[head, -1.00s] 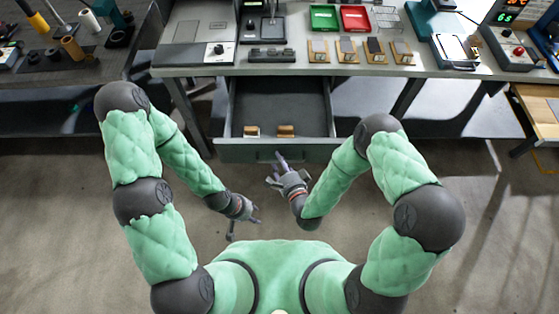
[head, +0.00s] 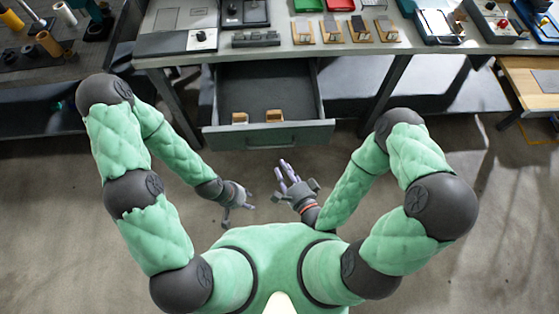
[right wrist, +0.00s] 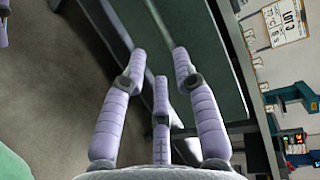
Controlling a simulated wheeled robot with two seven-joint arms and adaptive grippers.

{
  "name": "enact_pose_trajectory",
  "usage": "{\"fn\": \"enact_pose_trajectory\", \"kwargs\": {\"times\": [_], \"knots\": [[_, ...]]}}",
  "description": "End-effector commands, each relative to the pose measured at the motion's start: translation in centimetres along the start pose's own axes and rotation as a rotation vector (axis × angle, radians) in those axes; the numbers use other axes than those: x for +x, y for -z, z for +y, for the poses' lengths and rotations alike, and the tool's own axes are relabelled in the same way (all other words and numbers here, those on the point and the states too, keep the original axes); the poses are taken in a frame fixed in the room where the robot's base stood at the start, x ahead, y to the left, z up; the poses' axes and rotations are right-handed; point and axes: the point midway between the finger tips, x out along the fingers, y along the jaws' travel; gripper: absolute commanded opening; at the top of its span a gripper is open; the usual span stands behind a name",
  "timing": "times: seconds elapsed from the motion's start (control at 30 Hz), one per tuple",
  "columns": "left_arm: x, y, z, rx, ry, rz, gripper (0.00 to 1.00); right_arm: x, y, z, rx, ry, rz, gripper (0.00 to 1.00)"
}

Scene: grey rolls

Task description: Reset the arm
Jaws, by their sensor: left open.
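My left gripper (head: 238,210) is open and empty, in front of my torso over the bare floor. My right gripper (head: 286,172) is open, with its fingers spread and nothing between them. It is just in front of the open drawer (head: 265,134), apart from the drawer front in the head view. In the right wrist view its three fingers (right wrist: 160,65) point up the picture, with a long dark green panel behind them. Both arms are bent with elbows out to the sides.
The drawer hangs open under the workbench (head: 350,57) and holds two small tan blocks (head: 273,116). The bench carries several blocks on wooden plates, trays and instruments. A dark table (head: 45,90) is at left and a wooden one (head: 530,85) at right. The floor between is clear.

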Motion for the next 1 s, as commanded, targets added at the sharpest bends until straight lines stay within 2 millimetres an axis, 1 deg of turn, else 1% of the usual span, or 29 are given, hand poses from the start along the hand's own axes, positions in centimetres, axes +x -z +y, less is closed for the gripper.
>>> {"fn": "enact_pose_trajectory", "kwargs": {"times": [0.1,0.3,0.87,1.0], "knots": [[0.0,0.0,0.0,0.000,0.000,0.000,0.43,-0.7,0.0,0.0,0.002,-0.001,0.002,0.30],[0.0,0.0,0.0,0.000,0.000,0.000,0.43,-1.1,-0.1,0.0,0.000,0.000,-0.001,0.30],[0.0,0.0,0.0,0.000,0.000,0.000,0.43,-1.0,0.0,0.1,-0.006,-0.005,-0.002,0.30],[-0.2,0.0,0.1,0.000,0.000,0.000,0.43,-0.1,0.5,1.0,-0.075,-0.077,-0.018,0.30]]}}
